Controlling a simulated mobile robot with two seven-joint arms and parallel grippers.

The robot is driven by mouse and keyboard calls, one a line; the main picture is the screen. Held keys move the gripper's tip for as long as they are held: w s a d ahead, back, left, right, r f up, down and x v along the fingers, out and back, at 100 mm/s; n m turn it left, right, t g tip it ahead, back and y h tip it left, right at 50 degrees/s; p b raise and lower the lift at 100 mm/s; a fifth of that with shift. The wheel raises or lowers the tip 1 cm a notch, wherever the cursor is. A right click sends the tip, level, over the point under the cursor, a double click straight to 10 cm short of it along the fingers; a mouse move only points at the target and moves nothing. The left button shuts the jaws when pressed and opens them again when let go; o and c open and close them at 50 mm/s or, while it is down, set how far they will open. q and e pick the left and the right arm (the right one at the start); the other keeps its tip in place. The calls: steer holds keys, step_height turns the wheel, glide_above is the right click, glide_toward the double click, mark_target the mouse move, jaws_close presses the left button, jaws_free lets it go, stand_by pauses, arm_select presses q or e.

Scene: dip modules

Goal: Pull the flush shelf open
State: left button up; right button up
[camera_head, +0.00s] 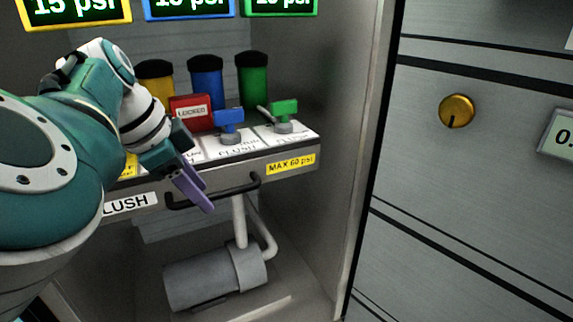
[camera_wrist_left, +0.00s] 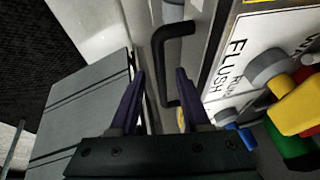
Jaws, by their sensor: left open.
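The flush shelf (camera_head: 228,176) is a grey shelf front in the cabinet, with a "FLUSH" label (camera_head: 130,203) and a yellow "MAX 60 psi" label (camera_head: 291,163). A black bar handle (camera_head: 238,190) runs along its front; it also shows in the left wrist view (camera_wrist_left: 159,65). My left gripper (camera_head: 201,200) has purple fingers and is at the handle. In the left wrist view the open fingers (camera_wrist_left: 160,75) lie either side of the handle's line. I cannot tell whether they touch it. My arm hides the shelf's left part. My right gripper is not in view.
Blue (camera_head: 229,117) and green (camera_head: 284,109) valve levers and a red "LOCKED" block (camera_head: 191,112) stand on the shelf top. Coloured cylinders stand behind. A grey pump (camera_head: 215,277) lies below. The cabinet's side wall (camera_head: 365,150) bounds the right.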

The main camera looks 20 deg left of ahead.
arm_select(q)
steer(key=shift+c, duration=0.3)
jaws_close()
stand_by(1.1)
